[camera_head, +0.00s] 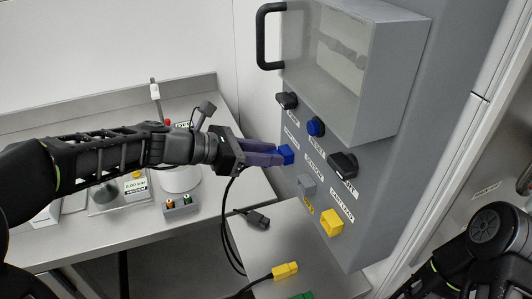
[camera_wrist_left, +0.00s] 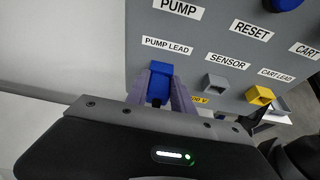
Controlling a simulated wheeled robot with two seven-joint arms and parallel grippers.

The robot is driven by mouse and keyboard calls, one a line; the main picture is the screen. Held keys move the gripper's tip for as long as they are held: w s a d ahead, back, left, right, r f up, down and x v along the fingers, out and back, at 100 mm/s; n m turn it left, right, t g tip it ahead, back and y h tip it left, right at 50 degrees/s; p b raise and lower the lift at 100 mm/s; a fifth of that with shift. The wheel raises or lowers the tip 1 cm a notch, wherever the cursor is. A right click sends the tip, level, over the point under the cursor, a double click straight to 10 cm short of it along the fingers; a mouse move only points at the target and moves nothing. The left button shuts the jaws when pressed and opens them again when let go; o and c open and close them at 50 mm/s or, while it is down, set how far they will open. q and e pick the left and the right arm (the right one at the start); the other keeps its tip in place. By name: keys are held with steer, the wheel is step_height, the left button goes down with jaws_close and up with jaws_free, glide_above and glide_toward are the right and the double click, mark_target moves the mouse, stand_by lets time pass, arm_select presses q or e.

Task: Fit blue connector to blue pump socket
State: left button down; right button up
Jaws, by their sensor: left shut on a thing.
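The blue pump socket (camera_head: 286,154) sits on the grey panel, under the PUMP LEAD label in the left wrist view (camera_wrist_left: 156,67). My left gripper (camera_head: 270,156) has its purple fingers shut on the blue connector (camera_wrist_left: 160,88), which shows as a darker blue patch between them in the left wrist view. The fingertips are right at the socket. The connector is in line with the socket and looks close against it; I cannot tell how deep it sits. In the head view the fingers hide most of it. My right gripper is out of view.
The grey sensor socket (camera_head: 306,185) and yellow cart socket (camera_head: 332,222) are beside it on the panel. A dark connector (camera_head: 258,220) and a yellow connector (camera_head: 285,270) lie on the bench below, with a green one (camera_head: 301,296). A black cable (camera_head: 224,220) hangs below my left gripper.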

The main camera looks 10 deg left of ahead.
arm_select(q)
steer(key=c, duration=1)
jaws_free()
steer(key=shift+d+r, duration=0.1)
steer(key=shift+w+d, duration=0.1)
steer(key=shift+w, duration=0.05)
steer(key=s+a, duration=0.2)
steer(key=a, duration=0.1)
steer(key=s+a+p, duration=0.1)
steer(key=a, duration=0.1)
steer(key=shift+s+a, duration=0.1)
steer(key=shift+s, duration=0.1)
